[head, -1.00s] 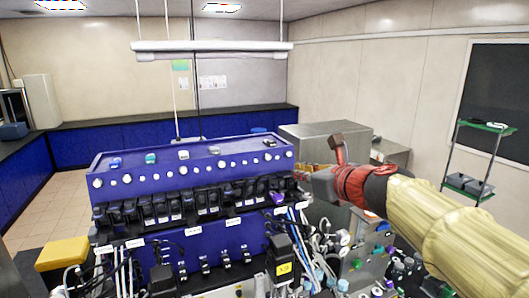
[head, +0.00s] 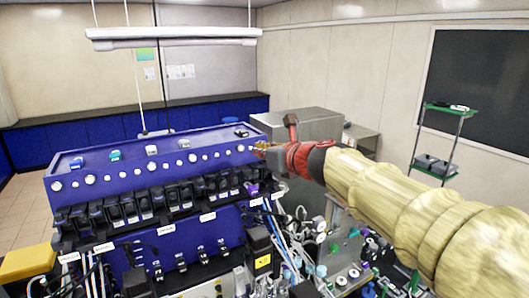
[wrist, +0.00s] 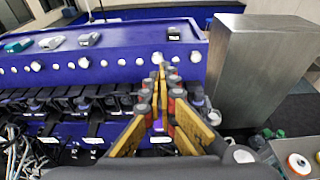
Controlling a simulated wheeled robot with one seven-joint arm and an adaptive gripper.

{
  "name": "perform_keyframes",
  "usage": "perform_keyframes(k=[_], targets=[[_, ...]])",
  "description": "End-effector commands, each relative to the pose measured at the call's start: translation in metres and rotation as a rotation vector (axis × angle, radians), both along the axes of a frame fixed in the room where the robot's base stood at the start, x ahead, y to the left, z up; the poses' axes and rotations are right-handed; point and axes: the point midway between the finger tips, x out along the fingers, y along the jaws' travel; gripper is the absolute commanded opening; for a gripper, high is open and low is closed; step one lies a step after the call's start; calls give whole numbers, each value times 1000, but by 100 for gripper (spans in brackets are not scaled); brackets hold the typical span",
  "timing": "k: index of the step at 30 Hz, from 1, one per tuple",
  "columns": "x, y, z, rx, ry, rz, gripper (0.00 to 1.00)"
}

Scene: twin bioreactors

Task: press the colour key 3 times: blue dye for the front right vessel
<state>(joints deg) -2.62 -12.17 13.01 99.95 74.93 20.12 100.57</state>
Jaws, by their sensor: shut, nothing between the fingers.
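The blue console (head: 130,148) has a row of round white keys on its sloped front edge. One white key (head: 241,148) is near the right end of the row. My gripper (head: 262,148) is shut and empty, with its fingertips at the console's right end. In the wrist view the fingertips (wrist: 161,72) overlap the front face just below a white key (wrist: 156,58); I cannot tell whether they touch it. Another white key (wrist: 195,56) is to their right. Small blue (head: 76,161) and teal (head: 115,155) pieces sit on top. Key labels are unreadable.
A row of black modules (head: 170,195) with cables lies below the keys. A grey metal cabinet (head: 310,130) stands behind and right of the console. Tubes, bottles and knobs crowd the front right. A lamp bar (head: 172,38) hangs above.

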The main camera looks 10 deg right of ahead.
Motion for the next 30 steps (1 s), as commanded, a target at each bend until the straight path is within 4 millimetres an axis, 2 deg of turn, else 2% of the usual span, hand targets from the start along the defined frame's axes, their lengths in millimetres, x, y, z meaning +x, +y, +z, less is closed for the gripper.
perform_keyframes(k=[6, 13, 18, 30], targets=[[39, 17, -12, -1, 2, 1, 0], [68, 29, -19, -1, 0, 0, 0], [77, 32, -22, -1, -1, 0, 0], [80, 33, -23, -1, 0, -1, 0]])
